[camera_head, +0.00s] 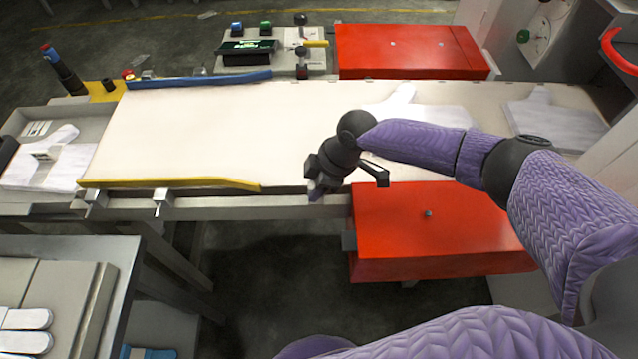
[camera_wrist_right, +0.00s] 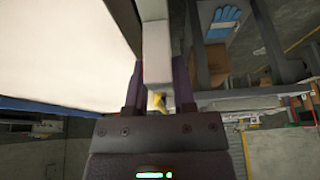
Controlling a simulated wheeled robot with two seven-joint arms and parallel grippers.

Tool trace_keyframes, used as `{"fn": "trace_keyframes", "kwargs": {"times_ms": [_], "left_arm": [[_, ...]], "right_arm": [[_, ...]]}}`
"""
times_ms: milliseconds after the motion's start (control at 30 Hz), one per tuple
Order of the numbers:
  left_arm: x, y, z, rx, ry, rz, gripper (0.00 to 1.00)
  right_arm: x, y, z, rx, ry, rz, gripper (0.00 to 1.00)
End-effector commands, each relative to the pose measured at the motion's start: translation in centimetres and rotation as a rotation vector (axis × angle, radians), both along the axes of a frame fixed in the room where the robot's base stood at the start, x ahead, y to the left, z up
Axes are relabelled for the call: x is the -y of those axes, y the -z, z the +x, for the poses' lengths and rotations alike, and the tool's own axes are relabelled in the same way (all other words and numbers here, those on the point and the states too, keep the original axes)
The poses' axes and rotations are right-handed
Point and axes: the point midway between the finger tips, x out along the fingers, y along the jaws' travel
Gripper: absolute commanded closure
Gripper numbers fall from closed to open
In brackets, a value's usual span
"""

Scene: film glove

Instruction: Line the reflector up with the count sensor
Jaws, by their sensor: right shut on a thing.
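My right gripper (camera_head: 318,186) is at the near edge of the pale conveyor belt (camera_head: 220,130), above the front rail. In the right wrist view the purple fingers (camera_wrist_right: 159,82) are shut on a pale grey, block-like part (camera_wrist_right: 157,50), which I take to be the reflector. A small yellow piece shows at its lower end. In the head view the gripper hides this part. Across the belt, a small post with a dark head (camera_head: 302,54) and a yellow bar may be the count sensor; I cannot tell whether the two line up. My left gripper is not in view.
White glove shapes (camera_head: 432,116) lie on the belt's right part. Red boxes stand behind (camera_head: 410,52) and in front (camera_head: 435,235) of it. A yellow guide rail (camera_head: 170,182) and a blue one (camera_head: 198,80) edge the belt. The belt's middle is clear.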

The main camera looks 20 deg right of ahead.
Motion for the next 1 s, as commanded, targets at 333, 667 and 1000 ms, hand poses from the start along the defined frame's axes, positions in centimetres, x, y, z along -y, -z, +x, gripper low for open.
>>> {"fn": "trace_keyframes", "kwargs": {"times_ms": [333, 667, 1000], "left_arm": [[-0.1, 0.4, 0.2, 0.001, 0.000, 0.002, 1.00], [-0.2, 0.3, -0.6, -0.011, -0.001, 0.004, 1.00], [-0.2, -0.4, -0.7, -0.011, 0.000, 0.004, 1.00]], "right_arm": [[-2.8, 0.0, 0.8, 0.001, 0.000, 0.002, 1.00], [-2.8, 0.0, 0.8, 0.001, 0.000, 0.002, 0.32], [-2.4, -1.2, 0.7, 0.002, 0.001, 0.001, 0.32]]}}
